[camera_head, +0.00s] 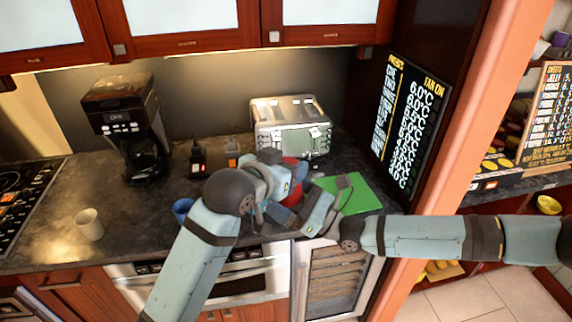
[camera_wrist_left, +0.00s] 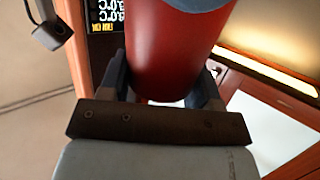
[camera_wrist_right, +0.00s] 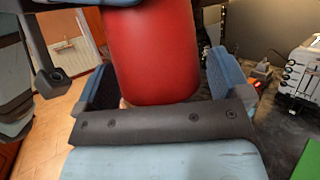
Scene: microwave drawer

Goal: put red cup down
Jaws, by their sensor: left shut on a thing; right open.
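The red cup (camera_head: 293,193) is largely hidden behind my arms in the head view, above the counter near the toaster. My left gripper (camera_head: 287,172) is shut on it. In the left wrist view the red cup (camera_wrist_left: 172,50) fills the space between the fingers. My right gripper (camera_head: 283,212) is open just beside the cup. In the right wrist view the red cup (camera_wrist_right: 155,58) stands between the spread fingers, with a gap on the right side. The cup's base is hidden in the head view, so I cannot tell whether it touches the counter.
A green board (camera_head: 352,194) lies right of the grippers, with a toaster (camera_head: 291,127) behind. A blue cup (camera_head: 182,208) sits close to my left arm. A beige cup (camera_head: 89,224) and a coffee maker (camera_head: 124,122) stand left. Bare counter (camera_head: 135,215) lies between the cups.

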